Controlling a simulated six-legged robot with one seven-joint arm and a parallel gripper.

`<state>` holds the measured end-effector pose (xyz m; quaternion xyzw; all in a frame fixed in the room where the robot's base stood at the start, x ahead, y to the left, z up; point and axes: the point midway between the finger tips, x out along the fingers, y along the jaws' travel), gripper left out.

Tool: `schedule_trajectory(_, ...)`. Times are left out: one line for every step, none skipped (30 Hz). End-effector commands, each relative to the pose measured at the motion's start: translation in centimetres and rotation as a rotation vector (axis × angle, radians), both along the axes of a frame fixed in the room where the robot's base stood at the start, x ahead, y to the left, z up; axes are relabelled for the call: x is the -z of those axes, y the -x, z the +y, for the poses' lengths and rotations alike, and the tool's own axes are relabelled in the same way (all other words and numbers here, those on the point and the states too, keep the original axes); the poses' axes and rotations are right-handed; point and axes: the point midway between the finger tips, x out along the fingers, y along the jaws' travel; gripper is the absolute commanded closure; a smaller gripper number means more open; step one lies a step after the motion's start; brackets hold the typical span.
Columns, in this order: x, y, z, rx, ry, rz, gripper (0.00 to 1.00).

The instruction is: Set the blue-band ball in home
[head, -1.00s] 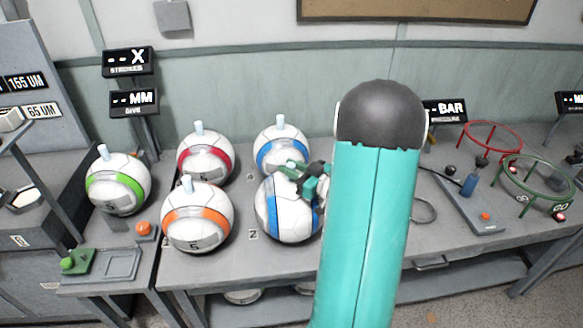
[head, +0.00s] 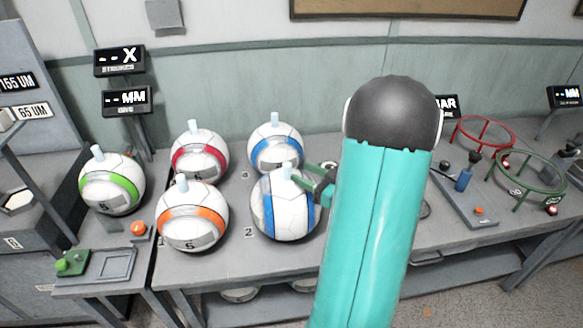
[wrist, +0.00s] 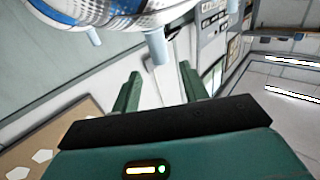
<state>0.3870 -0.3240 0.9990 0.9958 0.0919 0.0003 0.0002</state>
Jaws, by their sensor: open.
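Two white balls with blue bands stand on the bench in the head view. The back one (head: 275,148) has a level blue band and an upright pale peg. My gripper (head: 312,182) is open and empty just right of that peg; contact is unclear. In the wrist view, my open fingers (wrist: 160,88) have nothing between them. A blue-marked ball (wrist: 100,10) and a pale peg (wrist: 157,47) show beyond them. I cannot tell which place is home.
Red-band (head: 200,156), orange-band (head: 190,220) and green-band (head: 112,182) balls stand to the left. A red ring stand (head: 484,135) and a green ring stand (head: 530,172) are at the right. My arm hides the middle of the bench.

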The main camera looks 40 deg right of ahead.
Motion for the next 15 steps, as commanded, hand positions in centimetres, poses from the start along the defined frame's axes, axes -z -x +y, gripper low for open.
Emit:
schedule_trajectory(0.0, 1.2, -0.3, 0.004, -0.001, 0.0, 0.56)
schedule_trajectory(0.0, 1.8, -0.4, 0.004, 0.0, 0.0, 0.56)
schedule_trajectory(0.0, 2.4, -0.5, 0.003, 0.0, 0.0, 0.56)
schedule_trajectory(0.0, 2.9, -0.6, 0.002, 0.0, 0.0, 0.56)
schedule_trajectory(0.0, 3.3, -0.7, 0.001, 0.0, 0.0, 0.56)
schedule_trajectory(0.0, 3.9, -0.8, 0.002, 0.0, 0.0, 0.56)
schedule_trajectory(0.0, 4.2, -0.8, 0.002, 0.0, 0.0, 0.56)
schedule_trajectory(0.0, 4.4, -0.9, 0.001, 0.0, 0.0, 0.56)
schedule_trajectory(0.0, 4.7, -0.8, 0.0, 0.0, 0.0, 0.56)
schedule_trajectory(0.0, 4.8, -0.9, -0.001, 0.0, -0.001, 0.56)
schedule_trajectory(0.0, 4.9, -0.9, -0.001, 0.0, -0.001, 0.56)
schedule_trajectory(0.0, 5.0, -0.9, -0.001, 0.0, -0.001, 0.56)
schedule_trajectory(0.0, 5.0, -0.9, -0.001, 0.0, -0.001, 0.56)
schedule_trajectory(0.0, 5.0, -0.9, -0.001, 0.0, -0.001, 0.56)
schedule_trajectory(-0.1, 4.9, -0.9, -0.001, 0.002, 0.0, 0.56)
